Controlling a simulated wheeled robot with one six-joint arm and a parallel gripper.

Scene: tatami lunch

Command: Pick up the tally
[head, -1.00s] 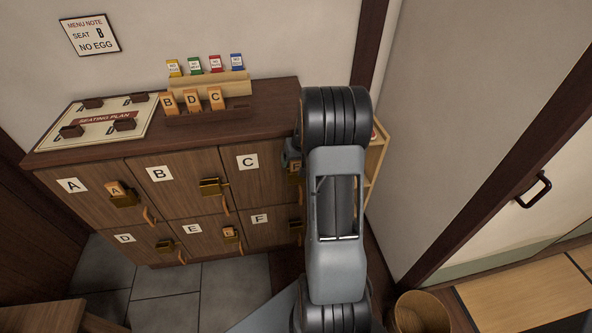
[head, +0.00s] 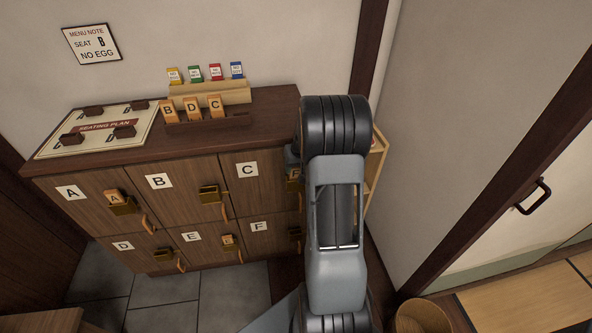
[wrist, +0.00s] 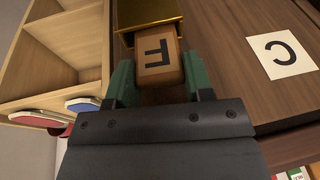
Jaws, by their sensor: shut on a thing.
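A wooden tally marked F (wrist: 158,58) sits in a brass holder (wrist: 148,12) on the locker door labelled C (wrist: 282,52). My gripper (wrist: 158,82) has its green fingers on both sides of the tally, shut on it. The tally's far end is hidden inside the holder. In the head view the tally (head: 294,173) shows only partly beside my arm. Other tallies marked B, D and C stand in a rack (head: 230,122) on the cabinet top. Tally A (head: 114,197) and tally E (head: 227,240) sit in holders on their doors.
The locker cabinet (head: 105,160) carries a seating plan (head: 75,148) and a stand of coloured cards (head: 220,97). A light wood shelf (wrist: 55,62) stands close beside my gripper. A round bin (head: 422,315) is on the floor at lower right.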

